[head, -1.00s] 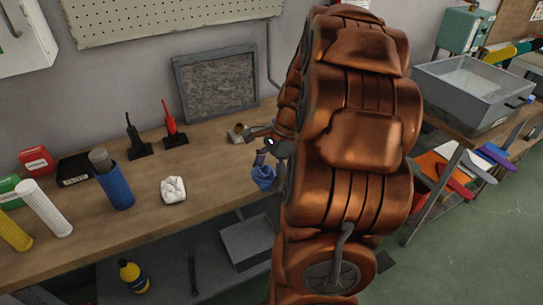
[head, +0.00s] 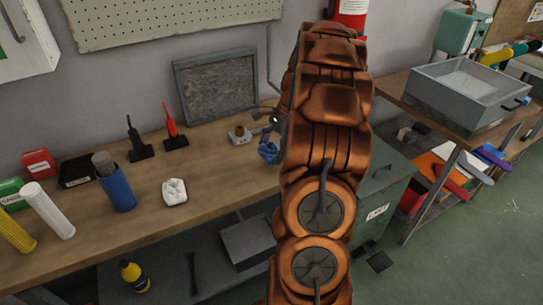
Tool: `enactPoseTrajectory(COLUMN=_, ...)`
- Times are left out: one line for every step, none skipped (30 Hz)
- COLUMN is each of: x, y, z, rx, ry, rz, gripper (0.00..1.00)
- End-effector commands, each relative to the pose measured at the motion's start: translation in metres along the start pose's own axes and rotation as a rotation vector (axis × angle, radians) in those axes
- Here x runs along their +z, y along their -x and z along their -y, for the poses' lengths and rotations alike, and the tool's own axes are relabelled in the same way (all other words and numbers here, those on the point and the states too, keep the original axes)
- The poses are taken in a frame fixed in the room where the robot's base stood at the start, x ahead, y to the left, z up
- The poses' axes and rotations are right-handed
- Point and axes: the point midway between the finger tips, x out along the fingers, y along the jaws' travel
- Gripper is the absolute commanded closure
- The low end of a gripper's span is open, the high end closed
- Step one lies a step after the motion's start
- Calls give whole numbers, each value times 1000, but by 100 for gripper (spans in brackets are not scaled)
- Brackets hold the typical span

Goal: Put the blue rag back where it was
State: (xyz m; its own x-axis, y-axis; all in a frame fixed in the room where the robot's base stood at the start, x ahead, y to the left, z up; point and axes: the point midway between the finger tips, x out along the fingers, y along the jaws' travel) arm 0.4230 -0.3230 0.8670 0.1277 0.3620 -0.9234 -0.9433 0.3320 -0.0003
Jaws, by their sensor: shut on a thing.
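The blue rag (head: 268,152) hangs bunched from my gripper (head: 272,136), just left of my copper-coloured arm. My gripper is mostly hidden behind the arm and is shut on the rag. The rag shows above the right part of the wooden workbench (head: 225,170); I cannot tell whether it touches the top. A white crumpled cloth (head: 174,191) lies on the bench further left.
A small metal fitting (head: 241,136) sits left of the rag. A blue cup of rods (head: 116,188), black (head: 139,146) and red (head: 174,136) upright tools and a framed grey panel (head: 216,88) stand on the bench. Bench space between cloth and rag is clear.

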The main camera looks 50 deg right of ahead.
Motion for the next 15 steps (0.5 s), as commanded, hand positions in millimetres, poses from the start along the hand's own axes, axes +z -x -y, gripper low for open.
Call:
enactPoseTrajectory(x=-1, y=0, z=1, rx=1, ry=0, rz=0, gripper=52)
enactPoseTrajectory(x=-1, y=0, z=2, rx=1, ry=0, rz=1, gripper=52)
enactPoseTrajectory(x=-2, y=0, z=2, rx=1, ry=0, rz=1, gripper=52)
enactPoseTrajectory(x=-2, y=0, z=3, rx=1, ry=0, rz=1, gripper=52)
enactPoseTrajectory(x=-2, y=0, z=3, rx=1, ry=0, rz=1, gripper=52)
enactPoseTrajectory(x=-3, y=0, z=4, rx=2, ry=0, rz=1, gripper=52)
enactPoseTrajectory(x=-4, y=1, z=5, rx=2, ry=0, rz=1, gripper=52)
enactPoseTrajectory(x=-4, y=1, z=6, rx=2, ry=0, rz=1, gripper=52)
enactPoseTrajectory(x=-6, y=-3, z=6, rx=3, ry=-1, rz=2, gripper=52)
enactPoseTrajectory(x=-7, y=-6, z=6, rx=2, ry=-1, rz=1, gripper=52)
enactPoseTrajectory(x=-8, y=-10, z=6, rx=2, ry=0, rz=1, gripper=52)
enactPoseTrajectory(x=-10, y=-14, z=6, rx=2, ry=0, rz=1, gripper=52)
enactPoseTrajectory(x=-12, y=-17, z=5, rx=3, ry=0, rz=1, gripper=52)
enactPoseTrajectory(x=-13, y=-21, z=5, rx=3, ry=0, rz=2, gripper=52)
enactPoseTrajectory(x=-15, y=-25, z=5, rx=3, ry=-1, rz=1, gripper=52)
